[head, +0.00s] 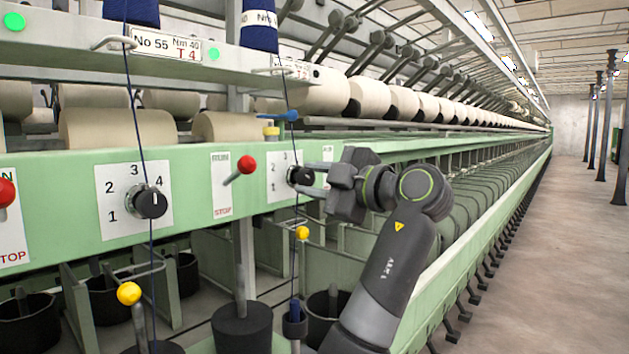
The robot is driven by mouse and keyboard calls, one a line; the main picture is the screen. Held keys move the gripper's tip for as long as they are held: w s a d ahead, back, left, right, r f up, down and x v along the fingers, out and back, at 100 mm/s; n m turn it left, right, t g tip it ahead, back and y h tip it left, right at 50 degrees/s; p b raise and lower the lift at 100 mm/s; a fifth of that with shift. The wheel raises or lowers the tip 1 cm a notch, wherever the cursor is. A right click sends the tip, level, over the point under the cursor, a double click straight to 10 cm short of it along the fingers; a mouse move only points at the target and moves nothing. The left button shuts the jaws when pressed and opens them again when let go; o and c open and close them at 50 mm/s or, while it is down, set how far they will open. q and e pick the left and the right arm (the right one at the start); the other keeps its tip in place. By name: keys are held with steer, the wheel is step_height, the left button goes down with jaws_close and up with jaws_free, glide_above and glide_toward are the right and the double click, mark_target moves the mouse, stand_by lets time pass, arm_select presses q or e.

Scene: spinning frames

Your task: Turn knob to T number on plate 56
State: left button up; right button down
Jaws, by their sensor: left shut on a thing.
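My left gripper (313,179) is shut on a black knob (298,176), with one finger above and one below it. The knob sits on a white dial plate (279,183) in the green rail; the digits 1, 2 and 3 show left of and above it. My gripper hides the dial's right side, and I cannot tell where the pointer is. A white number plate (301,68) above is too small and oblique to read. To the left, a plate (165,44) reads No 55, Nm 40, T 4, above another black knob (151,204). My right gripper is not in view.
A red-balled lever (246,164) above STOP sticks out left of the gripped knob. Blue threads hang in front of both dials. Yellow-balled rods (129,293) stand below the green rail (70,170). The aisle floor (560,260) at right is clear.

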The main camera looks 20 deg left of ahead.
arm_select(q)
steer(key=o, duration=0.9)
steer(key=shift+o, duration=0.2)
steer(key=shift+d, duration=0.15)
steer(key=v, duration=1.7)
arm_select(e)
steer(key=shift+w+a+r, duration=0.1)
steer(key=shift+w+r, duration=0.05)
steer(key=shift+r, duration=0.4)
